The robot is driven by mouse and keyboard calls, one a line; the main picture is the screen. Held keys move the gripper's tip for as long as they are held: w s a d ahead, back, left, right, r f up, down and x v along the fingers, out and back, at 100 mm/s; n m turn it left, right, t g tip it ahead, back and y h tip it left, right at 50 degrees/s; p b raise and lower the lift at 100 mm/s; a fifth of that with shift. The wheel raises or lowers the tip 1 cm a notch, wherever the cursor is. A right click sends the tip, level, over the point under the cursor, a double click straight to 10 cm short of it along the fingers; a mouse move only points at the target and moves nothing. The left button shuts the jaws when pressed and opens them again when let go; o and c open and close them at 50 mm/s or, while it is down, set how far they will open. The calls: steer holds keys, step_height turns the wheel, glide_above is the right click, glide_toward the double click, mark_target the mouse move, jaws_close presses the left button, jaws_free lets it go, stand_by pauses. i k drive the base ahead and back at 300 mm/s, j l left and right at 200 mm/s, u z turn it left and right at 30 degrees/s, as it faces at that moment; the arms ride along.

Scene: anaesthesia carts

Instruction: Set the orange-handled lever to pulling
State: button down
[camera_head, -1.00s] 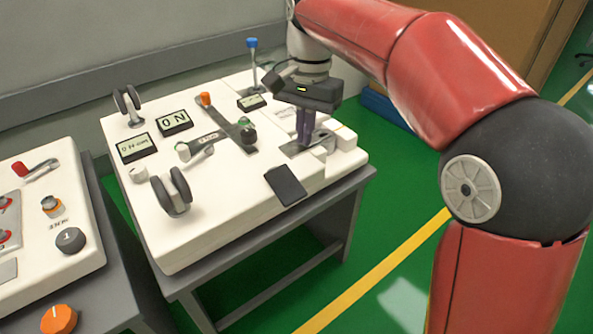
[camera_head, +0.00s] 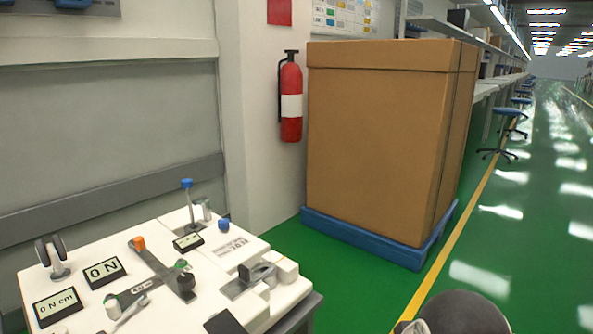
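The orange-handled lever (camera_head: 137,243) sits on the white test unit (camera_head: 220,318) at lower left. Its orange knob is at the far left end of a dark diagonal plate (camera_head: 157,266). A green-topped dark knob (camera_head: 184,280) stands near the plate's other end. Any marking for pulling is too small to read. My gripper is outside this view. Only a dark rounded part of my arm shows at the bottom right.
A large cardboard box (camera_head: 385,140) on a blue pallet (camera_head: 365,240) stands behind right. A fire extinguisher (camera_head: 291,98) hangs on the wall. Green floor is open at right.

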mark_target(138, 243)
steer(key=u, duration=1.35)
steer(key=i+j+z, duration=0.15)
steer(key=i+j, duration=0.15)
steer(key=i+j+z, duration=0.15)
steer(key=i+j, duration=0.15)
steer(key=j, duration=0.25)
